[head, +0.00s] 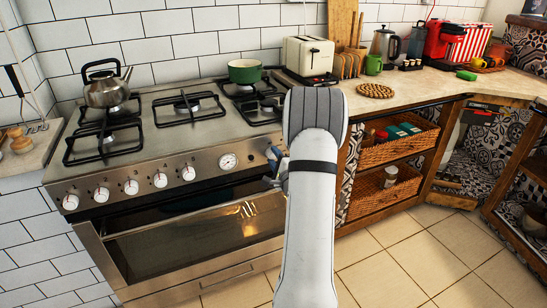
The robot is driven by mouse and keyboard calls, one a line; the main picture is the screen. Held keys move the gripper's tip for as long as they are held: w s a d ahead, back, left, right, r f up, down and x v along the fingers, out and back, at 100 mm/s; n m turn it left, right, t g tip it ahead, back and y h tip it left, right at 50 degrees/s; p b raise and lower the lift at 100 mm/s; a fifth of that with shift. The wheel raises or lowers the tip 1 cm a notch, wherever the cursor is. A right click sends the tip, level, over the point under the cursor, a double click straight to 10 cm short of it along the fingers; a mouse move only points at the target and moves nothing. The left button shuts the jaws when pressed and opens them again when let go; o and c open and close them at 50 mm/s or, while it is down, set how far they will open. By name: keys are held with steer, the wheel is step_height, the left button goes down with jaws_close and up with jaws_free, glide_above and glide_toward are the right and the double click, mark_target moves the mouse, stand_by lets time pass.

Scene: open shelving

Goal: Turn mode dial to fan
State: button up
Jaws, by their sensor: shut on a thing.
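My gripper (275,168) is at the right end of this panel, right of the gauge, partly hidden by my arm. It is shut on what appears to be the mode dial there. The dial is hidden behind the gripper, so its marking and angle cannot be read. The oven door (200,240) below the panel is closed.
A kettle (106,90) and a green pot (245,72) stand on the hob. A toaster (308,56) and a woven trivet (375,90) are on the counter. Wicker baskets (385,198) fill the shelving right of the stove. The tiled floor (400,265) is clear.

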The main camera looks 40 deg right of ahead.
steer(key=shift+m, duration=0.6)
steer(key=o, duration=1)
steer(key=v, duration=0.7)
steer(key=shift+s+a+p, duration=0.15)
steer(key=shift+s+p, duration=0.2)
steer(key=shift+p, duration=0.05)
